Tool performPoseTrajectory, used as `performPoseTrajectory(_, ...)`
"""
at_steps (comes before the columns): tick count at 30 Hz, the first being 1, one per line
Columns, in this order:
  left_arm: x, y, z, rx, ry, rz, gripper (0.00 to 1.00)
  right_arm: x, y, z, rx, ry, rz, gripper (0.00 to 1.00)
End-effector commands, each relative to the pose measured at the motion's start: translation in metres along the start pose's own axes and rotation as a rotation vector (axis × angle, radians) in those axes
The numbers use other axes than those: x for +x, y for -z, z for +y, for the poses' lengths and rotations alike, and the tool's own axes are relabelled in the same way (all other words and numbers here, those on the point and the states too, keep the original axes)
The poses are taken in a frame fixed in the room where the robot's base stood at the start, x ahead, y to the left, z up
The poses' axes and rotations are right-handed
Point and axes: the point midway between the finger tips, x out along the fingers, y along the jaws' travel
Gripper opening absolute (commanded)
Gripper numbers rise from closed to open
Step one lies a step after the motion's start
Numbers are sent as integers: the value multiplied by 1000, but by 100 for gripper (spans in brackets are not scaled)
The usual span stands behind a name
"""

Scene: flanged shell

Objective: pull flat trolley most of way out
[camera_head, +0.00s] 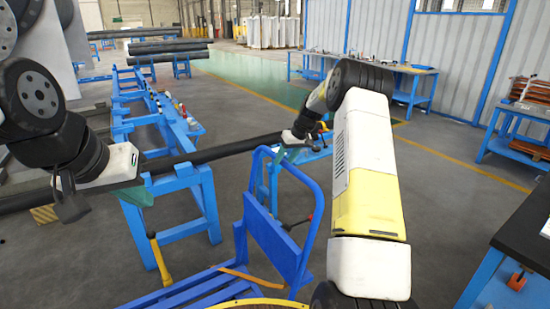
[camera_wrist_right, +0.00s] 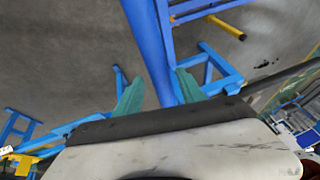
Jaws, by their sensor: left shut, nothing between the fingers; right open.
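The blue flat trolley has a slatted deck (camera_head: 190,292) low in the head view and an upright tubular handle (camera_head: 312,215) with a blue panel. My right gripper (camera_head: 291,155) is at the top of this handle, green fingers pointing down. In the right wrist view the open green fingers (camera_wrist_right: 158,92) show either side of a blue tube (camera_wrist_right: 150,45), which looks like the handle; I cannot tell whether they touch it. My left gripper (camera_head: 137,196) is shut and empty, beside a blue stand at the left, its fingers partly hidden by the wrist.
A long dark pipe (camera_head: 225,149) lies across blue stands (camera_head: 180,185) behind the trolley. A dark-topped workbench (camera_head: 515,245) stands at the right. Open grey floor (camera_head: 440,200) lies between the trolley and the benches.

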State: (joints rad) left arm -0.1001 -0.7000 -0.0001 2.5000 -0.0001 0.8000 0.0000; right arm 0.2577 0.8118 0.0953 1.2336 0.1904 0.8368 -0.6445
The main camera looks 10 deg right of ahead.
Motion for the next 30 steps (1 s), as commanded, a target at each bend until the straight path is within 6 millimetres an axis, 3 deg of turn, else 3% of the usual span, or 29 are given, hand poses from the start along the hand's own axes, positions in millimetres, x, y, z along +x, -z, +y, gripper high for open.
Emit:
performPoseTrajectory(7,0,0,0,0,0,0,0,1,0,0,0,0,0,47)
performPoseTrajectory(15,0,0,0,0,0,0,0,1,0,0,0,0,0,0)
performPoseTrajectory(30,0,0,0,0,0,0,0,1,0,0,0,0,0,0)
